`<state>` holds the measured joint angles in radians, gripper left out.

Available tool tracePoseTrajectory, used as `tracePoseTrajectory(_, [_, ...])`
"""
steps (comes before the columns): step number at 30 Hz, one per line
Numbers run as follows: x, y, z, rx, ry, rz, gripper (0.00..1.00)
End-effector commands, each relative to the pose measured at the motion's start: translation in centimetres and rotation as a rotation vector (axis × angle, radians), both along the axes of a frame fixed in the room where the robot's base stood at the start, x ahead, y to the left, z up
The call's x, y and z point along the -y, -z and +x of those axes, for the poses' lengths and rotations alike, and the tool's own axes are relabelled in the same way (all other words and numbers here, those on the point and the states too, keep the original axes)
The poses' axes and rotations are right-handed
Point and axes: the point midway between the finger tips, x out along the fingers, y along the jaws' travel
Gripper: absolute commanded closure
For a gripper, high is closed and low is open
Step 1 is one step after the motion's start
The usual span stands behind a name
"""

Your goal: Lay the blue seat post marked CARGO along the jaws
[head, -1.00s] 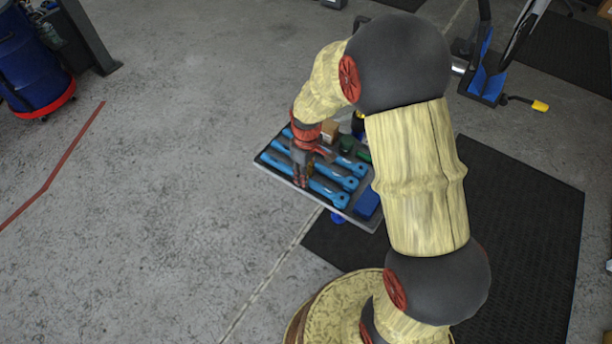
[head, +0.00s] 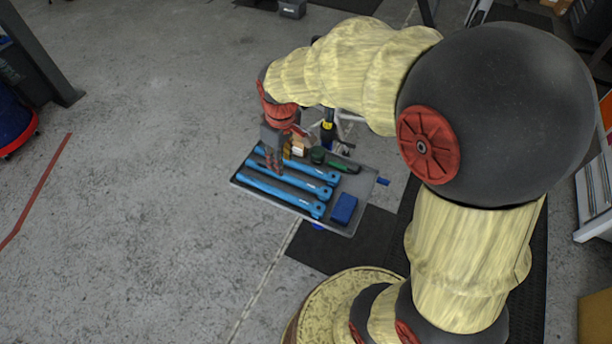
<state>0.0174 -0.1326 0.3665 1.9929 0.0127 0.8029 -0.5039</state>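Several long blue bars with holed ends lie side by side on a grey tray (head: 362,205). The front bar (head: 292,200), a middle bar (head: 305,187) and a back bar (head: 315,171) can be told apart. Their markings are too small to read, so I cannot tell which says CARGO. My gripper (head: 274,170) points down over the left half of the bars, its fingertips near the middle one. It hides part of the bars. Whether it touches or grips one is unclear. I cannot make out the jaws; my arm covers much of the area behind and to the right.
A blue block (head: 344,209) sits at the tray's right. A green-and-black tool (head: 341,165) and a small tan box (head: 298,147) lie toward its back. A black-and-yellow part (head: 327,132) stands behind.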

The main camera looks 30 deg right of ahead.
Motion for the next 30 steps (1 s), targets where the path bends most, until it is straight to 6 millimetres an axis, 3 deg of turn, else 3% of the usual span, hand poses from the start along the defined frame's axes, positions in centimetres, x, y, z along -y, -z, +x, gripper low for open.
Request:
tracePoseTrajectory(1, [-0.1, -2.7, -1.4, 0.045, 0.039, 0.004, 0.71])
tracePoseTrajectory(6, [-0.3, -8.7, -6.6, 0.16, 0.183, 0.031, 0.71])
tracePoseTrajectory(12, [-0.4, -12.8, -13.1, 0.284, 0.34, 0.082, 0.71])
tracePoseTrajectory(19, [-0.5, -14.1, -17.4, 0.36, 0.445, 0.128, 0.71])
tracePoseTrajectory(30, [-0.5, -14.2, -18.0, 0.371, 0.462, 0.137, 0.71])
